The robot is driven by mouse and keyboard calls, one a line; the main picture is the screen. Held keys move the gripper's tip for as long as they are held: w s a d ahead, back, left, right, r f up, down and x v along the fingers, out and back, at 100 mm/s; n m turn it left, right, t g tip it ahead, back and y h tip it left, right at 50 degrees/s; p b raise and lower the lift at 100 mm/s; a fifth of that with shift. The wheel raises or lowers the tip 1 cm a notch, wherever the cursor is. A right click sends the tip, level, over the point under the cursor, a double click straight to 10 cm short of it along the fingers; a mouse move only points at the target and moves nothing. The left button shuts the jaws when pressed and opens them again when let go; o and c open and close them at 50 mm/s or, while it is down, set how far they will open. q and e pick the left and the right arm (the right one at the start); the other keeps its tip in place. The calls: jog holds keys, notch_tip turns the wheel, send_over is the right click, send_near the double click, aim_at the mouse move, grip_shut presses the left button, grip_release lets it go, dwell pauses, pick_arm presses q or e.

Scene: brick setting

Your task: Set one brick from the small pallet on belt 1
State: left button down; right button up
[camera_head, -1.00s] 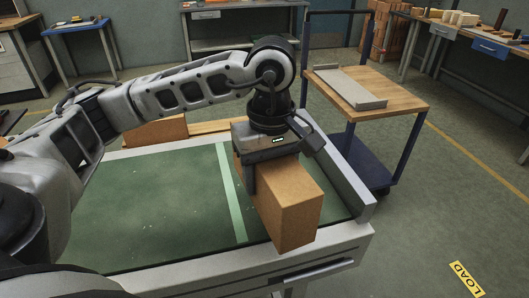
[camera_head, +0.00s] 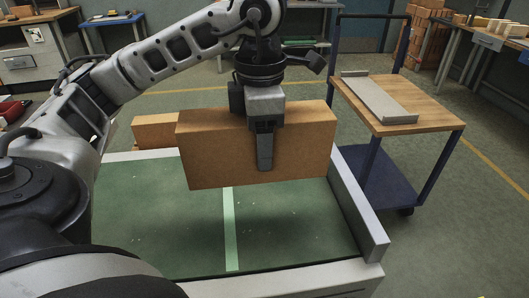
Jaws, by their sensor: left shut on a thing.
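My left gripper (camera_head: 264,140) is shut on a large orange-brown brick (camera_head: 215,150). The brick is held level, with its long face towards me, and appears raised over the far part of a green belt (camera_head: 160,230). A pale green stripe (camera_head: 231,240) crosses the belt below it. Another orange-brown brick (camera_head: 156,131) shows behind the belt at the left, partly hidden by the held brick. I cannot tell whether it rests on the small pallet. My right gripper is not in view.
A grey side rail (camera_head: 358,205) bounds the belt on the right. Beyond it stands a blue-framed cart with a wooden top (camera_head: 420,108) carrying a grey channel-shaped piece (camera_head: 378,97). Workbenches and a stack of bricks (camera_head: 432,35) stand farther back.

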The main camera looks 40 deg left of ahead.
pick_arm(q)
jog(key=shift+w+a+f+p, duration=0.4)
jog(key=shift+w+a+f, duration=1)
jog(key=shift+w+f, duration=0.5)
jog(key=shift+w+a+f+p, duration=0.35)
jog(key=shift+w+a+f, duration=1.05)
jog(key=shift+f, duration=0.85)
jog(key=shift+w+a+f+p, duration=0.4)
jog(key=shift+w+a+f, duration=0.95)
jog(key=shift+w+f, duration=0.55)
jog(key=shift+s+f, duration=0.15)
jog(key=shift+f, duration=0.2)
jog(key=shift+c, duration=2.2)
grip_release()
jog(key=shift+s, duration=0.1)
notch_tip(320, 180, up, 12)
jog(key=shift+r+b, duration=0.15)
jog(key=shift+b, duration=0.3)
